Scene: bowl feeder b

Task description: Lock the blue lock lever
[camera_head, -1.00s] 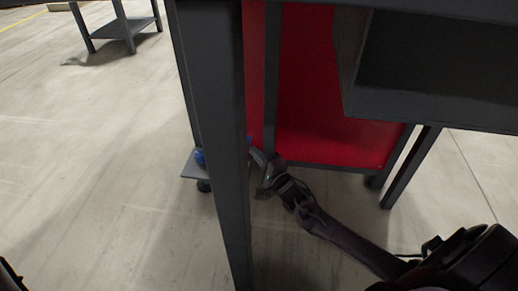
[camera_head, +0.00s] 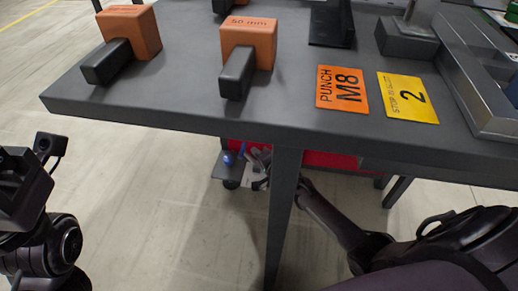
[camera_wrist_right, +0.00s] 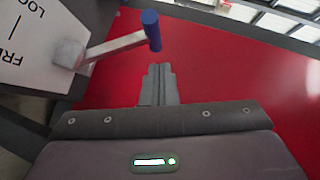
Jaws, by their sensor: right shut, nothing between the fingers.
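The blue lock lever (camera_wrist_right: 151,30) shows in the right wrist view as a grey metal bar with a blue cylindrical grip. Its bar runs from a pivot on a white label plate (camera_wrist_right: 28,50), partly cut off, with lettering starting "LOC" and "FRE". My right gripper (camera_wrist_right: 159,72) is shut and empty; its fingertips are just below the blue grip in that picture, apparently apart from it. In the head view, my right gripper (camera_head: 261,178) is low beyond the table leg, beside a small blue part (camera_head: 242,151) that may be the grip.
A grey table (camera_head: 190,115) with orange blocks (camera_head: 249,38) and signs (camera_head: 340,87) stands over my right forearm. Its leg (camera_head: 283,205) is close to that arm. A red panel (camera_wrist_right: 230,75) lies behind the fingers.

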